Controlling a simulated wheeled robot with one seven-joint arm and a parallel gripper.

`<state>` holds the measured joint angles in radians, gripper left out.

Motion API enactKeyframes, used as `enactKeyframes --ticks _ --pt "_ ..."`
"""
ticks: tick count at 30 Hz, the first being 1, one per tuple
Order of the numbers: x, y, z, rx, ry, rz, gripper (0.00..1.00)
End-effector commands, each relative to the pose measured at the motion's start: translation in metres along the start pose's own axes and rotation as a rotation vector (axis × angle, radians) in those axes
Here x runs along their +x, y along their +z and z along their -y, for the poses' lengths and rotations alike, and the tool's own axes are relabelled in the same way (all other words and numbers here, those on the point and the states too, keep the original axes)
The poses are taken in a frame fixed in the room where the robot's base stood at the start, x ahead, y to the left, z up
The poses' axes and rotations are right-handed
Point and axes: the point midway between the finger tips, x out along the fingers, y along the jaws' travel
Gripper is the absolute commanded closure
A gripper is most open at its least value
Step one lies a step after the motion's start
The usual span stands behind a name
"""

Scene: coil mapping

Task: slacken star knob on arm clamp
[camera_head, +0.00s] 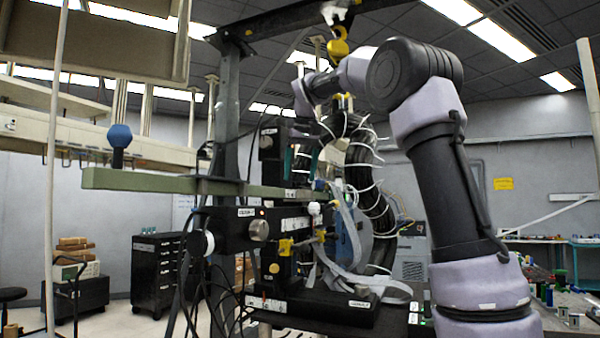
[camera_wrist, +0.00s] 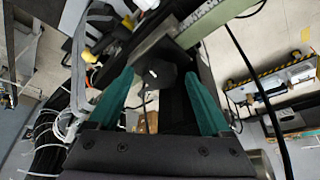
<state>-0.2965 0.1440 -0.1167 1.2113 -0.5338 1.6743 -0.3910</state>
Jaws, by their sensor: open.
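In the wrist view, a dark, many-sided knob (camera_wrist: 158,74) with a small white mark shows between the fingertips of my gripper (camera_wrist: 161,80). I take it to be the star knob. My two teal fingers stand apart on either side of it, and I cannot tell whether either touches it. A pale green bar (camera_wrist: 212,20) runs beyond the knob. In the head view, this long green bar (camera_head: 140,180) crosses the rig. My gripper (camera_head: 301,172) is small there, fingers down, just above the bar. The knob and clamp cannot be made out clearly in the head view.
A yellow hoist hook (camera_head: 338,46) hangs close to my arm. A thick black cable bundle (camera_head: 368,185) with white ties stands right of the gripper. A blue ball-topped post (camera_head: 120,136) rises by the bar's left part. Loose cables hang below the rig.

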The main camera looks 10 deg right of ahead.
Motion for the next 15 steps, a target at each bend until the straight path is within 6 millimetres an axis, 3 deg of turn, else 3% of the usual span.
enactKeyframes --ticks 5,12,15 --pt "0.0000 -0.0001 0.0000 0.000 0.000 0.000 0.18" --pt "-0.0002 -0.0001 0.0000 0.000 0.000 0.000 1.00" --pt "-0.0003 -0.0002 -0.0001 -0.001 -0.001 0.000 1.00"
